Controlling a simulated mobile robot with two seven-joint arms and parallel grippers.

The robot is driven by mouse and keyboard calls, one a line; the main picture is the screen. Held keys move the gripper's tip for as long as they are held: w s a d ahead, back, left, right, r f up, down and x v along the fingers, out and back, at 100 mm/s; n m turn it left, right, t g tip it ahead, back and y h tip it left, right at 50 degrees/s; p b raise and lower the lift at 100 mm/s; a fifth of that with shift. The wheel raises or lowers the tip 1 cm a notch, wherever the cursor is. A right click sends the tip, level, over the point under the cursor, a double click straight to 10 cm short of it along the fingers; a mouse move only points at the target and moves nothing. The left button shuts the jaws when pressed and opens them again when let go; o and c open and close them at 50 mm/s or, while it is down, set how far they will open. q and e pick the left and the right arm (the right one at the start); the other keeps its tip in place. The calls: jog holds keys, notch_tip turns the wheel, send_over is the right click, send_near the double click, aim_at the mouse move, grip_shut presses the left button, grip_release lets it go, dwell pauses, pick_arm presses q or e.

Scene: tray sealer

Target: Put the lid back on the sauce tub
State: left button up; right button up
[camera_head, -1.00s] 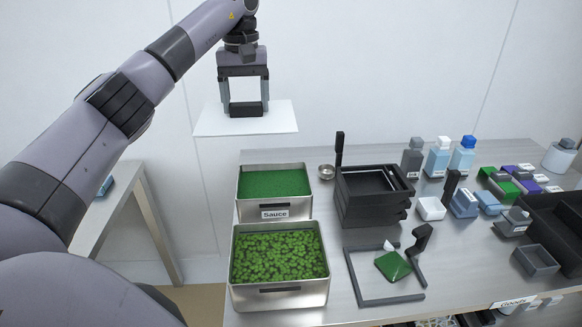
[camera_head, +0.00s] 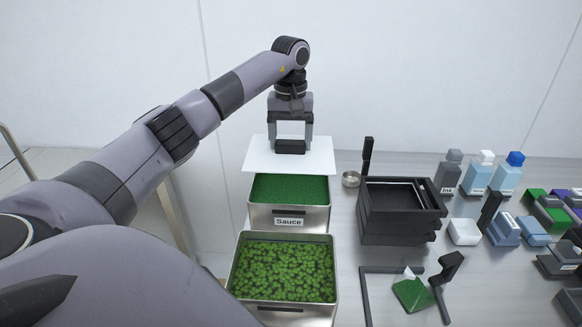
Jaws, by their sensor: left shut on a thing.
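The sauce tub (camera_head: 289,221) is a metal container labelled "Sauce", with green contents and its top open toward me. The lid (camera_head: 262,158) is a flat white plate with a dark handle. My left gripper (camera_head: 291,143) is shut on the lid's handle from above. The lid looks level and sits above and behind the tub's far edge, overlapping it in the picture; I cannot tell how large the gap is. My right gripper is not in view.
A second metal tub (camera_head: 284,296) with green pieces stands in front of the sauce tub. Right of it are a small round cup (camera_head: 351,179), a black tray stack (camera_head: 396,237) and a dark frame with a green item (camera_head: 412,294). Several bottles (camera_head: 478,174) stand farther right.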

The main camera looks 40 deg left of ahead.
pick_arm(q)
jog(key=shift+f, duration=3.8)
jog(key=shift+f, duration=0.1)
jog(key=shift+f, duration=0.5)
jog(key=o, duration=1.1)
notch_tip(320, 180, up, 13)
send_over(291, 141)
jog(key=shift+r, duration=0.15)
